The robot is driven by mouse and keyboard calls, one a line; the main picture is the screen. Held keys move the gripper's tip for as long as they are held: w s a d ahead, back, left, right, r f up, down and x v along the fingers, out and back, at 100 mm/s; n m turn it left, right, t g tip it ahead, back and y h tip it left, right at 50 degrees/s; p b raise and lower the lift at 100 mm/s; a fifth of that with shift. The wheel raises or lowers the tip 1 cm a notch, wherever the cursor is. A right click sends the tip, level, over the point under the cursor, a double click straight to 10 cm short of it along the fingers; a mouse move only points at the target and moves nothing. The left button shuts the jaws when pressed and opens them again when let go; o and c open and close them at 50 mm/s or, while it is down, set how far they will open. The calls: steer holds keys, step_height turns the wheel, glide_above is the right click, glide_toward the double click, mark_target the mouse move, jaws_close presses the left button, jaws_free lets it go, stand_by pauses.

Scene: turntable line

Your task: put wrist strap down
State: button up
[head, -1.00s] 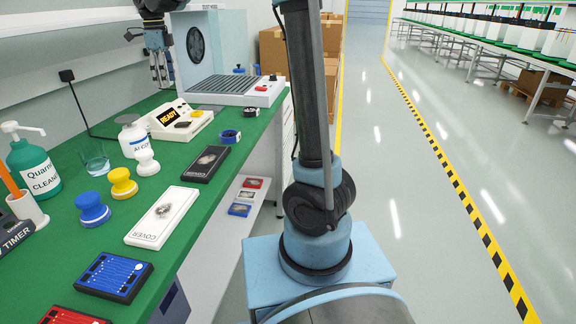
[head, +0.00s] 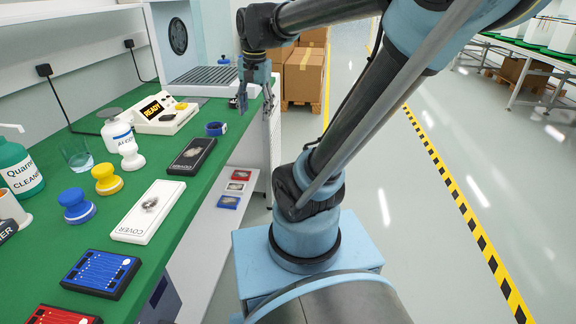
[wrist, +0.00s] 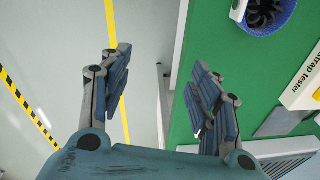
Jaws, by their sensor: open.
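The wrist strap (head: 215,128), a blue ring, lies on the green bench top (head: 180,185) near its right edge, beside the strap tester (head: 160,113) with its lit READY display. In the wrist view the strap (wrist: 284,27) shows at the top right as a blue ring with a dark coil inside, cut off by the frame. My gripper (head: 255,98) points down over the far right edge of the bench, beyond the strap. Its fingers are spread with nothing between them in the wrist view (wrist: 158,72), and the strap is outside them, apart.
A black case (head: 192,156) and a white COVER case (head: 148,212) lie along the bench edge. A white bottle (head: 117,135), yellow knob (head: 106,179) and blue knob (head: 76,206) stand to the left. A grilled machine (head: 212,78) stands at the bench's far end.

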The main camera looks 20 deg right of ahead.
steer(key=s+d+f+n, duration=0.3)
steer(key=s+f, duration=0.3)
steer(key=f, duration=0.1)
steer(key=s+d+f+n, duration=0.3)
steer(key=s+d+f, duration=0.1)
steer(key=s+f, duration=0.2)
steer(key=shift+s+d+f+n+t, duration=0.2)
steer(key=shift+s+f+n+t, duration=0.15)
steer(key=shift+f, duration=0.35)
steer(key=shift+w+f, duration=0.2)
steer(key=shift+w, duration=0.25)
